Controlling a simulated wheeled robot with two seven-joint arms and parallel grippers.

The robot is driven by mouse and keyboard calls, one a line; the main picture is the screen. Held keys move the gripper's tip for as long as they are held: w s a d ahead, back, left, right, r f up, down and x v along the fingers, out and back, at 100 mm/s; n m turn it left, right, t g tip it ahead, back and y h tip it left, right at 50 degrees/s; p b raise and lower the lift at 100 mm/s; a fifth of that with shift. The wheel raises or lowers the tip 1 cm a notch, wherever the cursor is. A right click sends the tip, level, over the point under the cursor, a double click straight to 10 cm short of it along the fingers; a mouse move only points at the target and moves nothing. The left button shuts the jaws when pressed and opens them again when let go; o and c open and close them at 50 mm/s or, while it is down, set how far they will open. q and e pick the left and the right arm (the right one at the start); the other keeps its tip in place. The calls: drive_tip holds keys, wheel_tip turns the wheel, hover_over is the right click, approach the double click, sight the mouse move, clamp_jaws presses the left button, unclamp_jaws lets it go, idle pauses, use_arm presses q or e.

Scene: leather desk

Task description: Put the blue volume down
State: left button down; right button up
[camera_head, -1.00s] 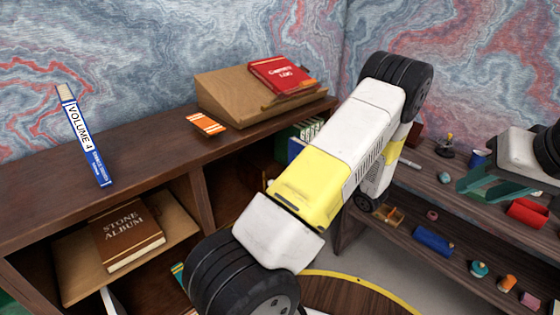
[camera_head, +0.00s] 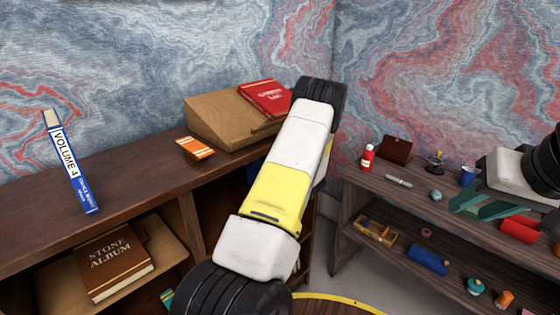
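The blue volume (camera_head: 72,165), with "VOLUME 4" on its white spine label, stands on end on top of the dark wooden bookcase (camera_head: 130,185) at the left. It looks tilted in the picture, and no gripper touches it. My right gripper (camera_head: 478,204), with green fingers, is at the right edge over the low shelf unit; its fingers look apart with nothing seen between them. A white and yellow arm of mine crosses the middle. My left gripper is not in view.
A slanted wooden stand (camera_head: 215,120) holds a red book (camera_head: 266,98). An orange-striped card (camera_head: 195,148) lies beside it. A brown "Stone Album" (camera_head: 115,260) lies in the bookcase below. The low shelf unit (camera_head: 365,195) carries several small objects. Bookcase top between volume and card is clear.

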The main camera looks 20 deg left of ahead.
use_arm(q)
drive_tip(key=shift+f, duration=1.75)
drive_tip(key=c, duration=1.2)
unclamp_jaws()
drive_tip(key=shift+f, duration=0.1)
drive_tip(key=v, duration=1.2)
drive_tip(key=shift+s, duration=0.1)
